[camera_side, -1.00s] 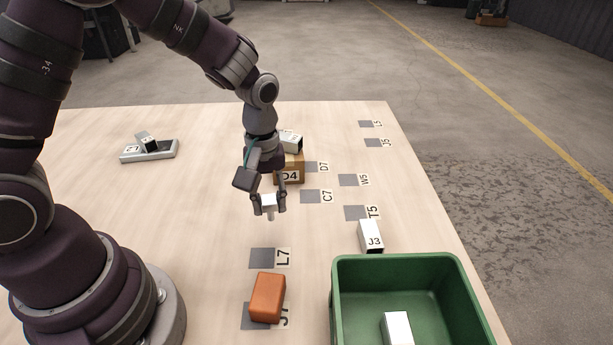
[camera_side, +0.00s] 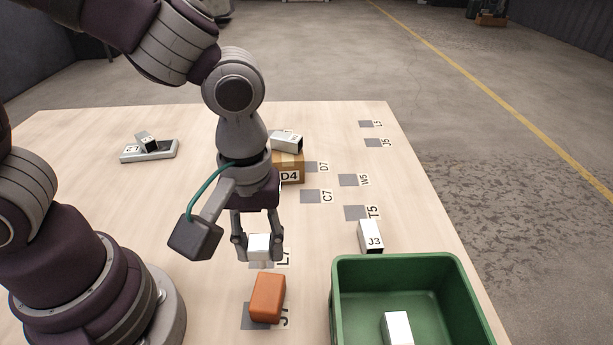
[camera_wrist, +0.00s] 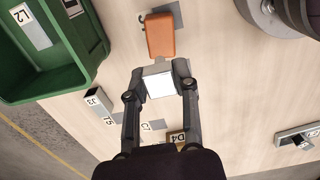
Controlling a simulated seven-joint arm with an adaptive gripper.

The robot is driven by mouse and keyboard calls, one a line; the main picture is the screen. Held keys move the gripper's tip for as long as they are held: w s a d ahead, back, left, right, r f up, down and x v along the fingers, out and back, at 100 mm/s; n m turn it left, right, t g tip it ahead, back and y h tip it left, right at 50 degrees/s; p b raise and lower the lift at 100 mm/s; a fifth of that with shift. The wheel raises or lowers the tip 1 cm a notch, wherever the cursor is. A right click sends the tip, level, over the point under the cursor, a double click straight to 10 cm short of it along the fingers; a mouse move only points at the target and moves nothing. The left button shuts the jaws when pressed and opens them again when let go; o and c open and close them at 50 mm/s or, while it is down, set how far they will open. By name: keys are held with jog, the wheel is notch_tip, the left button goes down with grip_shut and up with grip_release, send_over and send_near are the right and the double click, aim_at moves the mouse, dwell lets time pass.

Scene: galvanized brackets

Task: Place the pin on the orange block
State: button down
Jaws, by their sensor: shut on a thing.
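My gripper (camera_side: 258,248) is shut on the pin (camera_side: 259,246), whose white, block-like head shows between the fingers. In the wrist view the pin (camera_wrist: 159,85) sits between both fingertips (camera_wrist: 160,82); its lower part is hard to make out. The orange block (camera_side: 267,297) lies on the table just in front of the gripper in the side view, partly over a grey marked patch. The pin is held above the table, behind the block and apart from it. The orange block (camera_wrist: 160,35) is clear and has nothing on top.
A green bin (camera_side: 340,290) at the front right holds a white piece (camera_side: 398,328). A white block marked J3 (camera_side: 371,237) stands behind it. A cardboard-coloured block marked D4 (camera_side: 290,176) bears a grey-white piece. A grey tray (camera_side: 150,152) lies at the back left.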

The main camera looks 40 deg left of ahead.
aim_at(263, 265)
notch_tip(263, 265, down, 6)
jog(key=shift+r, duration=0.1)
jog(key=c, duration=0.9)
grip_release()
jog(key=shift+o, duration=0.2)
notch_tip(263, 265, up, 11)
jog(key=shift+r, duration=0.15)
jog(key=shift+a+r, duration=0.15)
jog(key=shift+r, duration=0.2)
jog(key=a+r+m+t, duration=0.3)
jog(key=a+m+t, duration=0.2)
jog(key=a+m, duration=0.4)
jog(key=shift+s+a+r+t, duration=0.2)
jog(key=shift+s+a+t, duration=0.1)
jog(key=shift+a, duration=0.4)
